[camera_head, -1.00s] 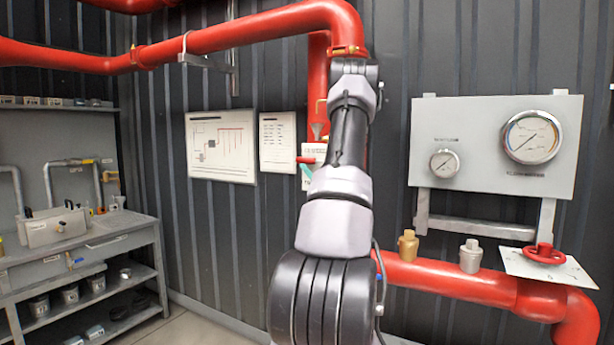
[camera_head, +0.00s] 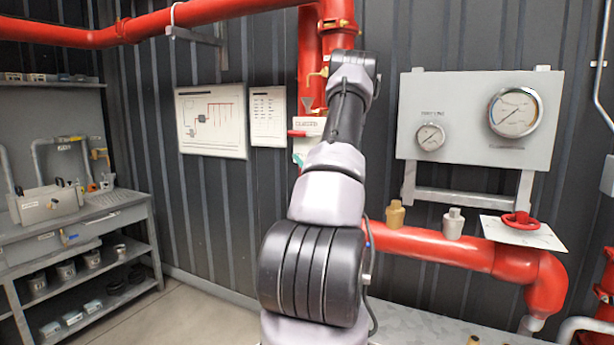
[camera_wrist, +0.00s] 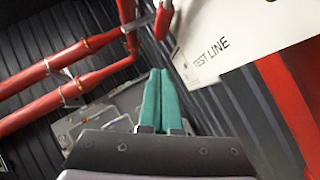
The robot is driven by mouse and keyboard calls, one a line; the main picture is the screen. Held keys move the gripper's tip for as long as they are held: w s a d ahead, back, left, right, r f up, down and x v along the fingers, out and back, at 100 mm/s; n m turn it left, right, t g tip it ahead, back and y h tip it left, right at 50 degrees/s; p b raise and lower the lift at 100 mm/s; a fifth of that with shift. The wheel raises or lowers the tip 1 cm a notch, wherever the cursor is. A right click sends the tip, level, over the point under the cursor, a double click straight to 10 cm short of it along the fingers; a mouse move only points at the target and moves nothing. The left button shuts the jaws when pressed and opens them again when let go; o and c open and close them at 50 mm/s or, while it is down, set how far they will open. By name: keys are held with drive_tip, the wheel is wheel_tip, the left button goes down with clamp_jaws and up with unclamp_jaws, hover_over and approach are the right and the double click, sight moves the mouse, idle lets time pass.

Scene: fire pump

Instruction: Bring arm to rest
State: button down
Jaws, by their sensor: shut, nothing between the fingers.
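My arm rises through the middle of the head view, in front of the dark ribbed wall. My gripper (camera_wrist: 160,88) shows in the wrist view with its two green fingers side by side and touching, with nothing between them. In the head view the gripper is mostly hidden behind my arm, with only a small bit of green showing at the arm's left side. In the wrist view a white panel marked "TEST LINE" (camera_wrist: 230,40) lies to the right of the fingers. I cannot tell how far the fingers are from it.
A gauge panel (camera_head: 475,150) stands right of my arm. Below it runs a red pipe (camera_head: 450,248) with a red handwheel (camera_head: 521,220). A grey workbench (camera_head: 85,222) stands at the left. Wall charts (camera_head: 211,122) hang left of my arm. Floor between bench and arm is clear.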

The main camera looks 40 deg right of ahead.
drive_tip(key=v, duration=0.6)
drive_tip(key=shift+f, duration=0.4)
drive_tip(key=shift+w+a, duration=0.15)
drive_tip(key=w+a+r+n+g+y, duration=0.1)
drive_tip(key=a+r+n+g+y, duration=0.25)
drive_tip(key=a+n+y, duration=0.55)
drive_tip(key=w+a+r+n+g+y, duration=0.25)
drive_tip(key=a+r+n+y, duration=0.3)
drive_tip(key=a, duration=0.55)
drive_tip(key=s+a+n+g+y, duration=0.1)
drive_tip(key=s+a+n+g, duration=0.2)
drive_tip(key=a+n+g, duration=0.4)
drive_tip(key=s+a+n+g+y, duration=0.2)
drive_tip(key=s+a+n+g, duration=0.15)
drive_tip(key=a, duration=0.55)
drive_tip(key=s+a+n+g+h, duration=0.6)
drive_tip(key=s+a+n+h, duration=0.15)
drive_tip(key=s, duration=0.35)
drive_tip(key=s+d+r+n+t+h, duration=0.4)
drive_tip(key=s+r+n+t+h, duration=0.1)
drive_tip(key=n, duration=0.3)
drive_tip(key=shift+t+h, duration=0.35)
drive_tip(key=shift+h, duration=0.35)
